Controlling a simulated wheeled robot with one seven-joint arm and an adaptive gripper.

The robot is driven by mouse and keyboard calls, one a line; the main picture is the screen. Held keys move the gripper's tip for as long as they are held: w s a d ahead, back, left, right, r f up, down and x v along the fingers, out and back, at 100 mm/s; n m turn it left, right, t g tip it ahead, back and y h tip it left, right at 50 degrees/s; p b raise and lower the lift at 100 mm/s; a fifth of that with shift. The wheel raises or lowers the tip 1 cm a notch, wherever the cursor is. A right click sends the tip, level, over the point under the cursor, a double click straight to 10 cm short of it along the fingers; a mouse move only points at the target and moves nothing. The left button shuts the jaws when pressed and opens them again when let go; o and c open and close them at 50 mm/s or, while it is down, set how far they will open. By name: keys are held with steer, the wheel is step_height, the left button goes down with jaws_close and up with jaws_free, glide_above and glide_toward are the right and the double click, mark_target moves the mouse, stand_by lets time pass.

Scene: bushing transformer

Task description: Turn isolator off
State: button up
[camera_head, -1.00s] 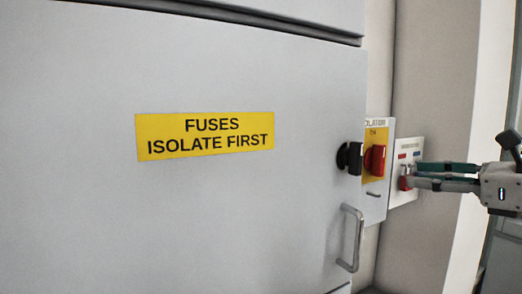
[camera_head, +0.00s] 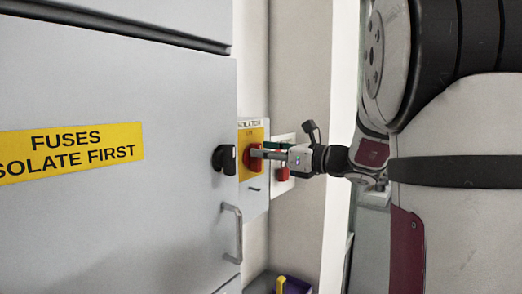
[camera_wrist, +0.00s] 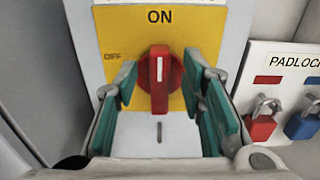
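The red isolator knob (camera_wrist: 160,80) is on a yellow plate (camera_wrist: 200,35) marked ON at the top and OFF at the left. Its white mark is vertical, in line with ON. My gripper (camera_wrist: 162,95) is open in the wrist view, with one green-padded finger on each side of the knob and gaps between. In the head view my gripper (camera_head: 268,152) reaches from the right to the isolator knob (camera_head: 254,156); its fingers partly hide the knob.
A grey cabinet door with a black knob (camera_head: 224,159) and handle (camera_head: 232,233) is at the left. A padlock board (camera_wrist: 285,90) with red (camera_wrist: 262,120) and blue (camera_wrist: 304,118) padlocks is at the right. A bin (camera_head: 283,284) is below.

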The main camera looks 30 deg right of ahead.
steer(key=shift+x, duration=0.85)
steer(key=shift+c, duration=0.3)
jaws_close()
